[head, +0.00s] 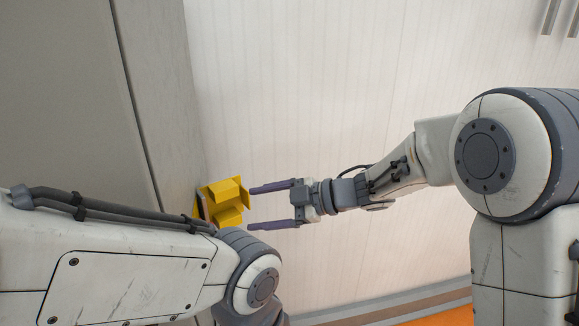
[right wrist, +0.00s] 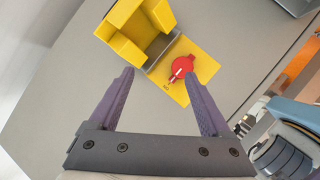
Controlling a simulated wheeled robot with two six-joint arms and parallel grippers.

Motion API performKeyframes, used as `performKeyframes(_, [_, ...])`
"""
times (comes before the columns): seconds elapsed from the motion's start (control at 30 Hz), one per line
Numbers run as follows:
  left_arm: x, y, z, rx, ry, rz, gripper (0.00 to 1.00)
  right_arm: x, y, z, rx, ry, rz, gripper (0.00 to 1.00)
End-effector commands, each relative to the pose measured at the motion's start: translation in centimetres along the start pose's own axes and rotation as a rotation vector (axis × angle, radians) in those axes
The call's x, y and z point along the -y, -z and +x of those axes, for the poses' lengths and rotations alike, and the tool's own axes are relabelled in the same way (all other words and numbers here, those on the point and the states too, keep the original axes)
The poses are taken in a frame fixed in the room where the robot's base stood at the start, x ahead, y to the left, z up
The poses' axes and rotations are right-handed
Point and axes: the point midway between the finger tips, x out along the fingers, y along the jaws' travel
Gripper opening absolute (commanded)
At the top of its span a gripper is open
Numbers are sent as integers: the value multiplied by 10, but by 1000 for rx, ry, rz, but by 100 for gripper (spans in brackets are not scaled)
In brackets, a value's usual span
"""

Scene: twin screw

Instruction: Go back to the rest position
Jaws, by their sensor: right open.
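My right gripper (head: 250,208) comes in from the right in the head view. Its two purple fingers are apart, with nothing between them. In the right wrist view the open right gripper (right wrist: 146,72) points toward a yellow box-shaped fixture (right wrist: 130,25). A red round knob (right wrist: 182,68) sits on a yellow plate (right wrist: 203,65) beside the fixture, beyond the fingertips. In the head view the yellow fixture (head: 226,193) is just left of the fingertips, and the knob does not show. My left arm crosses the lower left of the head view; its gripper is not in view.
A grey panel (right wrist: 60,105) carries the fixture. A pale, finely lined wall (head: 320,80) fills the middle of the head view, with metal handles (head: 573,20) at top right. An orange strip (head: 445,316) runs along the bottom. My left arm's joint is close below the fixture in the head view.

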Motion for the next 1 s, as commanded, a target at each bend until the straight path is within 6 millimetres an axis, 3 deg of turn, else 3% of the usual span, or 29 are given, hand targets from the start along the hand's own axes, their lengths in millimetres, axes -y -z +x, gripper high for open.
performKeyframes(0.17, [1, 0, 8, 0, 0, 0, 0, -26, -12, -3, 284, -278, 130, 82])
performKeyframes(0.27, [1, -1, 12, 0, 0, 1, 0, -18, -27, -22, 461, -392, 270, 82])
performKeyframes(0.33, [1, -1, 14, 0, 0, 1, 0, 2, -37, -38, 583, -442, 388, 82])
performKeyframes(0.47, [1, -1, 18, 0, 0, 1, 0, 67, -49, -70, 807, -457, 643, 82])
performKeyframes(0.53, [2, -1, 21, 0, 0, 1, 0, 116, -49, -86, 919, -416, 788, 82])
performKeyframes(0.6, [2, -1, 23, 0, 0, 1, 0, 165, -42, -99, 1017, -353, 927, 82])
performKeyframes(0.7, [2, -1, 25, 0, 0, 1, 0, 223, -27, -114, 1119, -248, 1080, 82])
performKeyframes(0.83, [2, -1, 26, 0, 0, 1, 0, 274, -7, -127, 1198, -128, 1209, 82])
performKeyframes(1.0, [2, -2, 27, 0, 0, 1, 0, 298, 7, -133, 1236, -58, 1273, 82])
